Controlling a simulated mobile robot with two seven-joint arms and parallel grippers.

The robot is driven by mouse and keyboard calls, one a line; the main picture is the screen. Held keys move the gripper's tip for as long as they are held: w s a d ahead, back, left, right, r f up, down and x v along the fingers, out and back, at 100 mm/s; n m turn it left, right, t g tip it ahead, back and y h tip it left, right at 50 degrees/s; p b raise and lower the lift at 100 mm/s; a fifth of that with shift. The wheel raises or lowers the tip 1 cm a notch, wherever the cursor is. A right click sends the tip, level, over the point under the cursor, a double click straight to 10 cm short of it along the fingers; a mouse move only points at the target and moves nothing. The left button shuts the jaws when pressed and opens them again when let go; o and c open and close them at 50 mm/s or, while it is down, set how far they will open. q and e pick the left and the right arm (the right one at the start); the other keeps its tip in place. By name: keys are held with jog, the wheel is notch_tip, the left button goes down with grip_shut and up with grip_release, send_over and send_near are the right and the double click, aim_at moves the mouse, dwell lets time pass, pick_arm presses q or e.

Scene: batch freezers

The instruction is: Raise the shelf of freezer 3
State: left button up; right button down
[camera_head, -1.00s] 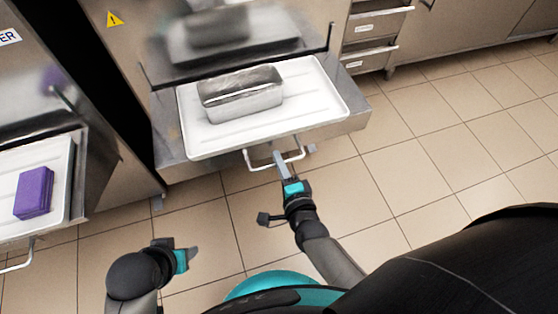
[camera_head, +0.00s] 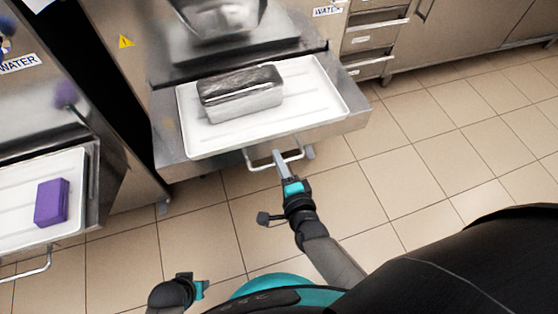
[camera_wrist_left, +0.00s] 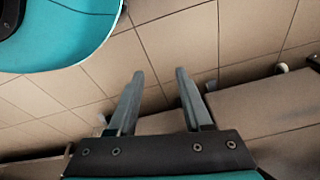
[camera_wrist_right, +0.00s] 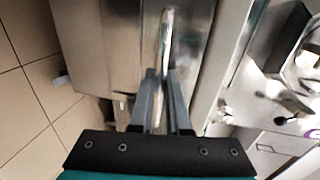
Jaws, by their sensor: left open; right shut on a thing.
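The steel shelf (camera_head: 352,122) of the freezer in the middle of the head view holds a white tray (camera_head: 318,100) with a metal pan (camera_head: 242,96) on it. A bent wire handle (camera_head: 259,168) hangs at the shelf's front edge. My right gripper (camera_head: 279,155) is shut on this handle near its right part. In the right wrist view the fingers (camera_wrist_right: 162,76) are close together around the bar (camera_wrist_right: 166,35). My left gripper (camera_head: 202,288) is open and empty, low over the floor and apart from the freezers; its spread fingers show in the left wrist view (camera_wrist_left: 160,78).
A neighbouring freezer's shelf at the left carries a white tray (camera_head: 20,226) and a purple block (camera_head: 52,202), with its own handle (camera_head: 35,268). Steel drawers (camera_head: 375,42) stand at the upper right. The tiled floor (camera_head: 430,140) at the right is clear.

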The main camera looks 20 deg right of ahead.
jog(key=shift+r+p, duration=0.75)
jog(key=shift+r, duration=0.05)
pick_arm(q)
jog(key=shift+s+a+f, duration=0.55)
jog(key=shift+s+f, duration=0.15)
jog(key=shift+f, duration=0.1)
jog(key=shift+s+a+f, duration=0.5)
jog(key=shift+s+f, duration=0.2)
jog(key=shift+f, duration=0.1)
pick_arm(e)
jog(key=shift+w+r, duration=0.1)
jog(key=shift+r, duration=0.1)
jog(key=shift+r, duration=0.1)
jog(key=c, duration=0.9)
grip_release()
